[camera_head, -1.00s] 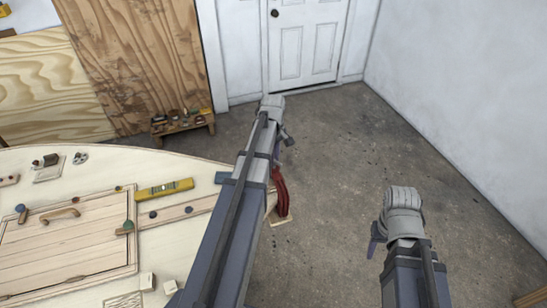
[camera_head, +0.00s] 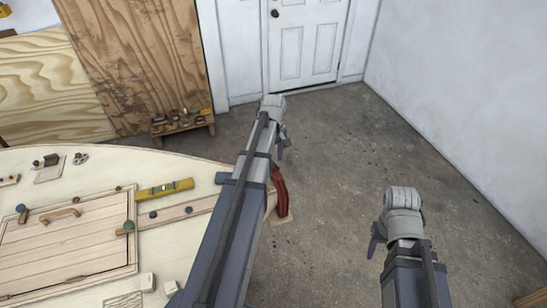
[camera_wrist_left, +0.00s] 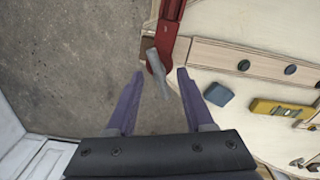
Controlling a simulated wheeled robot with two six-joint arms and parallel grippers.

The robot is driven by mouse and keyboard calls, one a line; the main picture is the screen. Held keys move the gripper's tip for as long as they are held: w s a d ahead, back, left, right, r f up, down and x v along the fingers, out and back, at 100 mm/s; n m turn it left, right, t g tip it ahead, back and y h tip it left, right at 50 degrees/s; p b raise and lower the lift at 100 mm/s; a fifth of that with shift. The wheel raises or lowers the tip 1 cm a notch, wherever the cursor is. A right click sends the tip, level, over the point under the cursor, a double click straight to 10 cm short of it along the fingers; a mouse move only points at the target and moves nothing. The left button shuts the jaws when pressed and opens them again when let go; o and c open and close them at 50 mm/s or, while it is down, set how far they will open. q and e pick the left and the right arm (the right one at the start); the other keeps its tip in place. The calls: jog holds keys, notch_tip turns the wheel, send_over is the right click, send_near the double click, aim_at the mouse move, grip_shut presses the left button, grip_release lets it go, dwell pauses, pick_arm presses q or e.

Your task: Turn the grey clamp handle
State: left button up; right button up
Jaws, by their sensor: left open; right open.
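The grey clamp handle (camera_wrist_left: 157,70) is a short bar on the red clamp (camera_wrist_left: 168,32) at the edge of the plywood hull. In the left wrist view it lies slightly tilted between the tips of my left gripper (camera_wrist_left: 161,78). The two purple fingers are open, with a gap visible on each side of the handle. In the head view the red clamp (camera_head: 281,192) shows beside my left forearm, and the handle is hidden. My left gripper (camera_head: 281,153) shows only in part there. My right gripper (camera_head: 374,246) is off to the right over the floor, mostly hidden by its wrist.
The pale plywood hull (camera_head: 120,165) carries a hatch (camera_head: 65,245), a yellow level (camera_head: 164,189) and a blue block (camera_wrist_left: 218,94). A low wooden bench (camera_head: 183,127) stands behind. The concrete floor (camera_head: 340,150) on the right is clear.

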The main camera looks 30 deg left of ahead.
aim_at(274, 160)
pick_arm(q)
jog(key=shift+r, duration=0.15)
notch_tip(274, 160, up, 8)
jog(key=p, duration=0.8)
jog(key=shift+f, duration=0.2)
jog(key=shift+d, duration=0.1)
jog(key=s+d+f+m+b, duration=0.1)
jog(key=s+d+m, duration=0.4)
jog(key=d, duration=0.5)
jog(key=s+d+f+m+b, duration=0.2)
jog(key=s+d+m, duration=0.4)
jog(key=d, duration=0.4)
jog(key=s+d+f+m+y+b, duration=0.1)
jog(key=s+d+m, duration=0.4)
jog(key=d, duration=0.5)
jog(key=shift+s+d+f+m+b, duration=0.15)
jog(key=shift+s+d+m+b, duration=0.05)
jog(key=shift+s+m+b, duration=0.15)
